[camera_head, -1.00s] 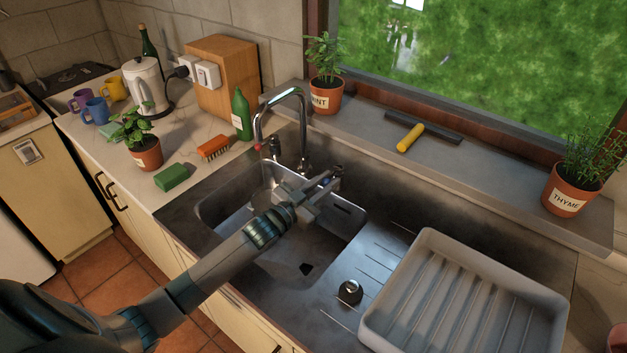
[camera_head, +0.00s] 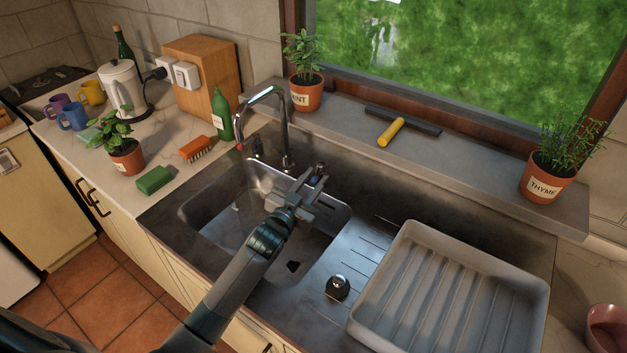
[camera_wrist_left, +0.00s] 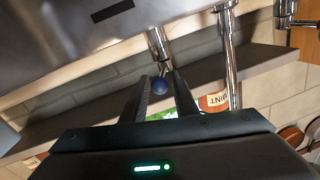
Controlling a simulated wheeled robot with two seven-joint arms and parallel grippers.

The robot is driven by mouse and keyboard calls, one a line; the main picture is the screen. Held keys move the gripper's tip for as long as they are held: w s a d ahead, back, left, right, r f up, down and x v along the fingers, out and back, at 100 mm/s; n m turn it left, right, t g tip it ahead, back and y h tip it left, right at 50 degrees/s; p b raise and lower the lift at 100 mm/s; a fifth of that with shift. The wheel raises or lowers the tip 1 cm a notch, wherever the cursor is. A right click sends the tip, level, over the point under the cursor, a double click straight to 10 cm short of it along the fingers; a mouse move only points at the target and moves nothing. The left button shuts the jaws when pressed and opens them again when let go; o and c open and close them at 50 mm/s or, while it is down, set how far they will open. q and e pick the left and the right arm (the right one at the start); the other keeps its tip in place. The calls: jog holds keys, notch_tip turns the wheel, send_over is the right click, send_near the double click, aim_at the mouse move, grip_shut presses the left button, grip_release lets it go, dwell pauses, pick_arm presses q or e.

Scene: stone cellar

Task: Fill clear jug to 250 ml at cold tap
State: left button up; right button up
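My left gripper (camera_head: 316,184) reaches over the sink (camera_head: 335,220) to the cold tap's blue knob, mostly hidden in the head view. In the left wrist view, the blue knob (camera_wrist_left: 160,87) lies between the tips of my left gripper (camera_wrist_left: 162,88), with a gap between the fingers; I cannot tell if they touch it. The chrome spout (camera_head: 262,92) arches over the basin's left part. A faint see-through shape (camera_head: 238,213) stands in the basin below it, perhaps the clear jug; its water level cannot be read. My right gripper is out of view.
A white drying rack (camera_head: 440,295) fills the drainboard at right, with a dark round plug (camera_head: 337,287) beside it. A green bottle (camera_head: 222,115), brush (camera_head: 196,148) and green sponge (camera_head: 154,180) stand left of the sink. Potted herbs line the sill (camera_head: 470,165).

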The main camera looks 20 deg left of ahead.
pick_arm(q)
jog(key=shift+o, duration=0.7)
jog(key=shift+s, duration=0.1)
jog(key=shift+s+a+f+b, duration=0.1)
jog(key=shift+s+b, duration=0.2)
jog(key=shift+s, duration=0.25)
jog(key=s+b, duration=0.1)
jog(key=s, duration=0.5)
jog(key=shift+a+b, duration=0.4)
